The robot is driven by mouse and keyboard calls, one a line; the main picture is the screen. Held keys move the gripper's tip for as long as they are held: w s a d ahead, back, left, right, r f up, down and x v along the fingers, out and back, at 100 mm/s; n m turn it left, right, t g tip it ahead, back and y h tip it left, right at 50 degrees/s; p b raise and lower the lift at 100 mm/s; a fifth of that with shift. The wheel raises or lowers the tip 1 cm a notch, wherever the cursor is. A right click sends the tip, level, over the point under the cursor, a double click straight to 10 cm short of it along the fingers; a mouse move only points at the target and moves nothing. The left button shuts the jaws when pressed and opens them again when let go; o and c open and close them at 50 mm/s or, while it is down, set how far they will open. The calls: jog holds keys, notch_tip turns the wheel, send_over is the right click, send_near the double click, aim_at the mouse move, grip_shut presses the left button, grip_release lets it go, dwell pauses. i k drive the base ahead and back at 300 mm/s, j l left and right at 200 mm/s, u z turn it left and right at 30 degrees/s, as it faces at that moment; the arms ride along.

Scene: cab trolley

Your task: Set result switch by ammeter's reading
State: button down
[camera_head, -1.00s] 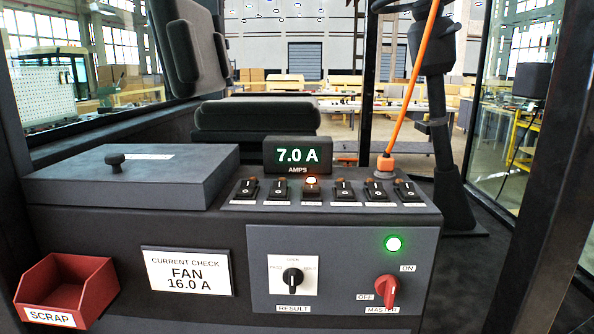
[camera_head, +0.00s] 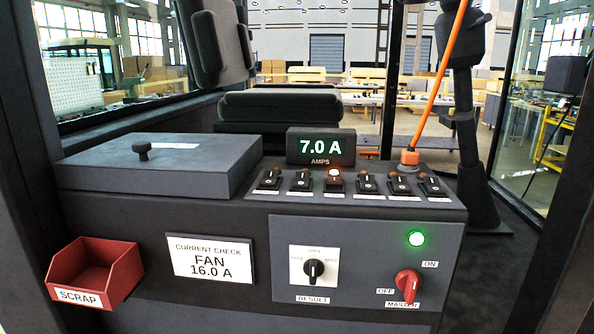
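The result switch (camera_head: 314,268) is a black knob on a white plate on the console front. Its pointer appears upright; the small labels around it are too blurred to read surely. A card (camera_head: 210,258) reads "CURRENT CHECK FAN 16.0 A". The red master knob (camera_head: 407,284) sits at right between OFF and ON labels, under a lit green lamp (camera_head: 416,239). A row of several rocker switches (camera_head: 334,183) lies below the ammeter; one has a lit lamp. My gripper is not in view.
A red scrap bin (camera_head: 95,270) hangs at the console's left front. A grey lidded box (camera_head: 160,165) with a black knob sits on the top left. A dark post (camera_head: 560,230) stands at right.

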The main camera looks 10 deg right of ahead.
aim_at(313, 269)
jog(key=k+l, duration=0.2)
jog(key=k, duration=0.15)
jog(key=k+l, duration=0.25)
jog(key=k, duration=0.15)
jog(key=k+l, duration=0.2)
jog(key=k, duration=0.15)
jog(key=u, duration=0.05)
